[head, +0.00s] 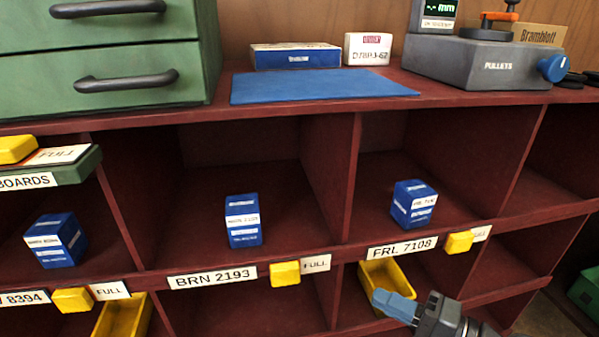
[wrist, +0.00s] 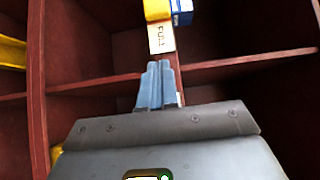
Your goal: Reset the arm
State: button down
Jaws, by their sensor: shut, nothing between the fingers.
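My gripper (head: 394,304) is at the lower right of the head view, in front of the lower row of the shelf and by a yellow bin. Its blue-grey fingers are together with nothing between them. In the wrist view the closed fingers (wrist: 158,84) point toward a shelf divider with a FULL card (wrist: 161,38) above them. Whether the fingers touch the yellow bin cannot be told.
The dark red shelf (head: 300,262) has blue boxes (head: 243,220) in its cubbies, one behind the FRL 7108 label (head: 402,248). Yellow bins (head: 392,275) sit in the lower row.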

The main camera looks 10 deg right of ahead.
jog(key=s+f+h+p, duration=0.1)
jog(key=s+f+h, duration=0.25)
jog(key=s, duration=0.35)
jog(key=s+f+g+h+p, duration=0.1)
jog(key=s+f+h, duration=0.1)
jog(key=s+h, duration=0.3)
jog(key=s+f+h+p, duration=0.1)
jog(key=s+f+h, duration=0.1)
jog(key=s, duration=0.6)
jog(key=s+r+n+t+h+p, duration=0.1)
jog(key=s+r+n, duration=0.3)
jog(key=r, duration=0.5)
jog(key=s+r+n+t+h+p, duration=0.1)
jog(key=s+r+n+t, duration=0.1)
jog(key=s+r+n, duration=0.3)
jog(key=s+r, duration=0.4)
jog(key=shift+s+a+r+p, duration=0.25)
jog(key=shift+s+r+p, duration=0.05)
jog(key=shift+r+p, duration=0.1)
